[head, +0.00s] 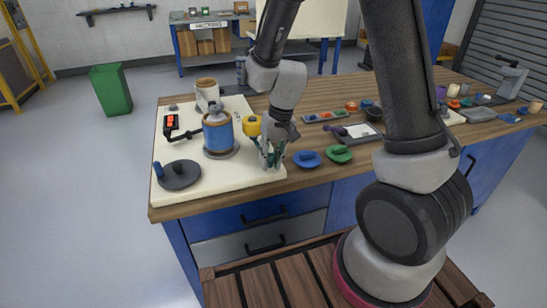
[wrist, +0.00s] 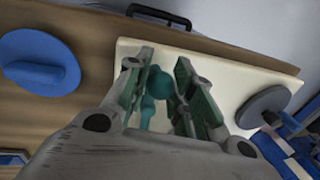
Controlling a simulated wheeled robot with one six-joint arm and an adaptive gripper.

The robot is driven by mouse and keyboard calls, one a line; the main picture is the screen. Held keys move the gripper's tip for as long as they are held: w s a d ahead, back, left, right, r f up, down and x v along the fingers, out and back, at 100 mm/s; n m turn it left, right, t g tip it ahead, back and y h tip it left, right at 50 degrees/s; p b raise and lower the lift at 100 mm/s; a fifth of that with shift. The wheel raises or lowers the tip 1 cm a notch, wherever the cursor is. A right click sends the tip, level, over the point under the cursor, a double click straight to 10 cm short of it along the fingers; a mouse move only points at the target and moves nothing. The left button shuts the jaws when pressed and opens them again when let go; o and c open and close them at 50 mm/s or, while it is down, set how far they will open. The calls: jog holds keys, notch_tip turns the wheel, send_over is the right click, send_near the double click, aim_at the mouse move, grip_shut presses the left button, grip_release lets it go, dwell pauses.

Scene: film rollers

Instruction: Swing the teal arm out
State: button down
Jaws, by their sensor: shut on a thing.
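A teal arm with a rounded knob (wrist: 160,82) shows between my fingers in the wrist view. It sits at the near edge of the cream board (head: 240,182), which also shows in the wrist view (wrist: 250,80). My gripper (head: 271,158) is lowered at the board's front right corner and is shut on the teal arm. In the head view my fingers mostly hide the teal arm, and its pivot cannot be made out.
On the board stand a blue roll (head: 218,137), a yellow roller (head: 251,126), a white cup-like part (head: 206,93) and a grey disc (head: 179,175) with a blue peg. A blue lidded disc (head: 306,159) and a green one (head: 338,153) lie right of my gripper.

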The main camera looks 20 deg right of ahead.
jog(key=shift+w+a+m+t, duration=0.15)
jog(key=shift+a+m, duration=0.2)
jog(key=shift+m, duration=0.35)
jog(key=shift+s+a+m+t, duration=0.1)
jog(key=shift+a+m, duration=0.3)
jog(key=shift+m, duration=0.3)
jog(key=shift+w+a+m+t, duration=0.15)
jog(key=shift+a+m, duration=0.2)
jog(key=shift+m, duration=0.35)
jog(key=c, duration=1.2)
grip_release()
jog(key=v, duration=1.2)
jog(key=shift+s+a, duration=0.1)
jog(key=shift+a, duration=0.05)
